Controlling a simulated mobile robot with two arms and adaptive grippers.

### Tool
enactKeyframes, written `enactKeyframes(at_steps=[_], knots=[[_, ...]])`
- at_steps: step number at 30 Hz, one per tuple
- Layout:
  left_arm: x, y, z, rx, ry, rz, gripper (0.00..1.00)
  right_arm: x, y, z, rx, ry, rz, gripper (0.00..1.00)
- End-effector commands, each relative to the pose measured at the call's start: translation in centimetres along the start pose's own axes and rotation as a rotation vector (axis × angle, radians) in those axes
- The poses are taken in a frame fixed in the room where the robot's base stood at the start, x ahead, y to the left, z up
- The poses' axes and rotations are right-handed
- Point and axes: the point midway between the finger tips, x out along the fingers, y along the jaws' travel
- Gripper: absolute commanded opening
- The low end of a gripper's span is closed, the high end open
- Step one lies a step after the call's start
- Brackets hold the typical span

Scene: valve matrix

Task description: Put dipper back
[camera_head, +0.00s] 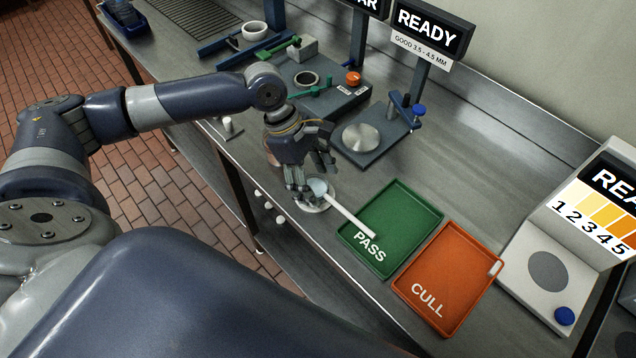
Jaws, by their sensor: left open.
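The dipper (347,212) has a long pale handle and a small rounded head. Its head is at a round metal dish or holder (322,206) on the steel counter, and its handle slants right and down over the edge of the green PASS tray. My left gripper (311,184) is open and low over the dish, its fingers close around the dipper's head end. The fingers partly hide the dish, and I cannot tell whether they touch the dipper. My right gripper is not in view.
The green PASS tray (410,203) and orange CULL tray (463,257) lie right of the dish. A grey station with a metal disc (361,137) stands behind. A white device with a blue button (565,316) is at right. The counter's front edge runs close to the dish.

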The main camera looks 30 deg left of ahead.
Motion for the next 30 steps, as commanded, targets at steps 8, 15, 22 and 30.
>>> enactKeyframes(at_steps=[8, 15, 22, 30], knots=[[-6.1, 0.1, 0.0, 0.002, 0.000, 0.005, 0.67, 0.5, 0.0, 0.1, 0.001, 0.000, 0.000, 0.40], [-9.8, 0.1, 0.0, 0.001, -0.001, 0.003, 0.67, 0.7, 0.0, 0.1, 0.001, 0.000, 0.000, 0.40], [-10.8, 0.0, 0.0, 0.002, -0.001, 0.001, 0.67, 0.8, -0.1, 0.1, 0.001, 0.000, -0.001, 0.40], [-10.8, 0.0, 0.1, 0.002, -0.001, 0.000, 0.67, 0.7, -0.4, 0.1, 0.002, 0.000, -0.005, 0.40]])
